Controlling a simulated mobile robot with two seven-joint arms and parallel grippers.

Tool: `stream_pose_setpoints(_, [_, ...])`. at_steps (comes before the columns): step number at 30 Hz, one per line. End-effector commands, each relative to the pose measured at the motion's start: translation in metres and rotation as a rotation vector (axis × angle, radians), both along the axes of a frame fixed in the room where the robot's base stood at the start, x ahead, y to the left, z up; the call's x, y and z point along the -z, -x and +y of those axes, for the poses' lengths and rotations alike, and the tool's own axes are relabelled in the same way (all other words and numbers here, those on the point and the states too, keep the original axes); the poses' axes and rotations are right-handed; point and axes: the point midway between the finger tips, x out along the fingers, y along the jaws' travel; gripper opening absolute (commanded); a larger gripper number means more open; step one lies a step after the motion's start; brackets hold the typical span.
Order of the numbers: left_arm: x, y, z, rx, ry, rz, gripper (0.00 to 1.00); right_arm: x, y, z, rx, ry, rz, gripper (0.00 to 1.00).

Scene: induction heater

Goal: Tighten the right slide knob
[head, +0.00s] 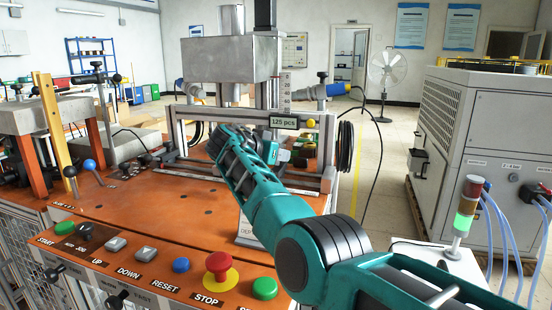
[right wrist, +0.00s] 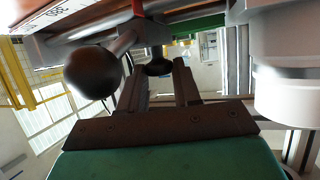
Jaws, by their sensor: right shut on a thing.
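My right arm reaches forward over the orange machine table (head: 120,235) in the head view, toward the press frame. Its forearm and wrist cover the fingertips there. In the right wrist view my right gripper (right wrist: 162,78) has its two dark fingers close around a small black knob (right wrist: 158,66) at their tips, shut on it. Whether this is the right slide knob is not marked, but it sits on the machine's slide area. A larger dark ball (right wrist: 92,72) on a metal rod stands just left of the fingers, apart from them. My left gripper is not in view.
A control panel with a red stop button (head: 218,264) lies along the table's front. A metal press head (head: 230,58) stands above the frame, with a "125 pcs" display (head: 284,122). A blue-ball lever (head: 90,166) is at left. A signal lamp (head: 465,215) stands at right.

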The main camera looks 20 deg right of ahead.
Motion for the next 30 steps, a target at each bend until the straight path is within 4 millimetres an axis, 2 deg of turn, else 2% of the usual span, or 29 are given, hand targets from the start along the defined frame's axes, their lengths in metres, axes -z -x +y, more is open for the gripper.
stream_pose_setpoints(19, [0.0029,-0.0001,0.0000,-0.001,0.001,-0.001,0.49,0.0040,0.0004,0.0001,0.019,-0.005,0.007,0.02])
stream_pose_setpoints(20, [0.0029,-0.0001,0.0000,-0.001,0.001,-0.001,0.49,0.0040,0.0004,0.0001,0.019,-0.005,0.007,0.35])
stream_pose_setpoints(26, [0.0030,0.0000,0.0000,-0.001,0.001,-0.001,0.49,0.0024,0.0000,0.0000,0.018,-0.003,0.005,0.54])
stream_pose_setpoints(30, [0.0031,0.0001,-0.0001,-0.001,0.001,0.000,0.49,0.0015,-0.0001,0.0001,0.017,-0.002,0.002,0.55])
